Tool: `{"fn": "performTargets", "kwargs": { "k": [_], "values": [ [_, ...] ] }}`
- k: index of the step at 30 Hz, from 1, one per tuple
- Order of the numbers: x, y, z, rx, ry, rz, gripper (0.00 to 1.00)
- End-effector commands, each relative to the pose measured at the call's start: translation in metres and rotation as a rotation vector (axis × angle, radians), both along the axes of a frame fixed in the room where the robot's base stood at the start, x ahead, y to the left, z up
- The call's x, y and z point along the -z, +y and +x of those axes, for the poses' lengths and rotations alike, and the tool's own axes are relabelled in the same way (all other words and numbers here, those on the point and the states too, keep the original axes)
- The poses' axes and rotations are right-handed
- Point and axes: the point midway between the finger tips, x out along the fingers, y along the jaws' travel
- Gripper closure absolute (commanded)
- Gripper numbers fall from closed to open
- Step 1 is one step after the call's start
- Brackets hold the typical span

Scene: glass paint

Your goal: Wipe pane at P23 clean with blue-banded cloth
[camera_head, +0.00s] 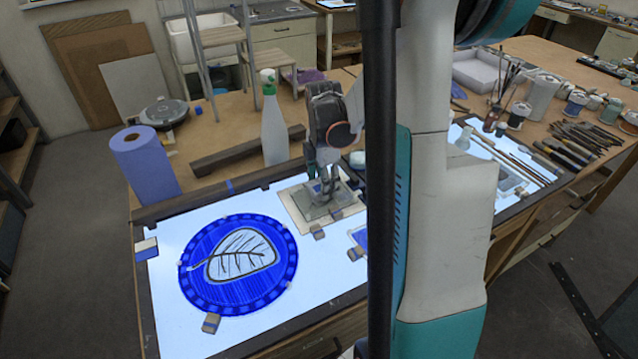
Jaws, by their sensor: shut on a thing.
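My gripper (325,186) points down over a square, pale pane (291,203) lying on the lit table top, right of the round blue leaf pane. It is shut on a small greyish cloth (318,211) with a bit of blue showing near the fingers, which looks like the blue-banded cloth. The cloth is low on the pane and appears to touch it. The fingers and my wrist hide part of the cloth and the pane. I cannot read a P23 label or tell how clean the pane is.
A round blue leaf pane (205,246) lies on the light table (172,325). Small blocks (318,232) stand around the panes. A spray bottle (273,130), a dark bar (225,158) and a blue paper roll (145,165) stand behind. My arm hides the table's middle right.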

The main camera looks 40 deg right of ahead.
Motion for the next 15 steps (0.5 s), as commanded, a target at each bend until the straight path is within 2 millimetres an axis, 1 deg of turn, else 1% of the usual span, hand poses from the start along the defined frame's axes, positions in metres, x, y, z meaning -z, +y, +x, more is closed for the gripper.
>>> {"fn": "performTargets", "kwargs": {
  "k": [10,15],
  "values": [
    [0.003,-0.02,-0.007,0.003,0.0,0.0,0.7],
    [0.003,-0.023,-0.008,0.001,0.0,-0.001,0.7]
  ]
}}
